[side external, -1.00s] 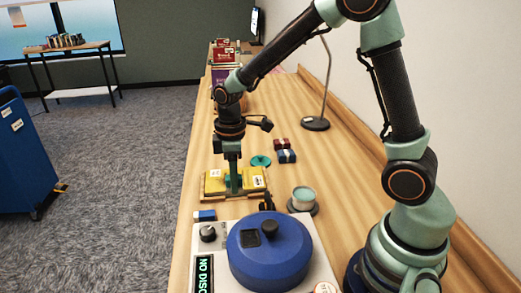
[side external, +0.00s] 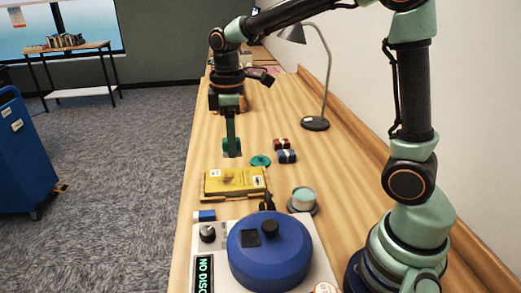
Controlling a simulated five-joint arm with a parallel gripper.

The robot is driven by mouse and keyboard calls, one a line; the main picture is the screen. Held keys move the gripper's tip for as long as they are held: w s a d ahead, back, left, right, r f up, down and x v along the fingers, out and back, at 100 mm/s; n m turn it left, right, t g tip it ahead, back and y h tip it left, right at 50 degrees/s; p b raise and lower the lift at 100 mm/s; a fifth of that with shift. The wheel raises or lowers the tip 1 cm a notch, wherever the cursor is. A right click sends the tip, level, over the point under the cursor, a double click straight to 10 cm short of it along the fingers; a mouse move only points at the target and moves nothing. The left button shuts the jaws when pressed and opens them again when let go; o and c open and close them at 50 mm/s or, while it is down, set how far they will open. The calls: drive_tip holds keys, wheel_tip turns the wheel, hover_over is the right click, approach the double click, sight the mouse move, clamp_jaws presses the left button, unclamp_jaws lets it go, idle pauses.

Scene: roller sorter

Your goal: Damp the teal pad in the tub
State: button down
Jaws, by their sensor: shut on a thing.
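My gripper (side external: 232,148) is raised above the table, just beyond the yellow block and left of the teal disc. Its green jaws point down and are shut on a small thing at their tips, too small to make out. A flat teal disc (side external: 260,160) with a small knob lies on the table; I cannot tell if it is the pad or a lid. A small round tub (side external: 303,199) with a pale teal top stands on a dark base at the right.
A blue round drum (side external: 269,254) with a black knob sits on a white machine (side external: 220,222) in front. A small blue and white block (side external: 204,215) lies beside it. A lamp (side external: 315,123) stands behind.

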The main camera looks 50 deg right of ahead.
sight(237, 217)
wheel_tip(237, 217, down, 20)
drive_tip(key=shift+r, duration=0.1)
idle(0.6)
drive_tip(key=shift+c, duration=2.3)
unclamp_jaws()
drive_tip(key=shift+r, duration=0.55)
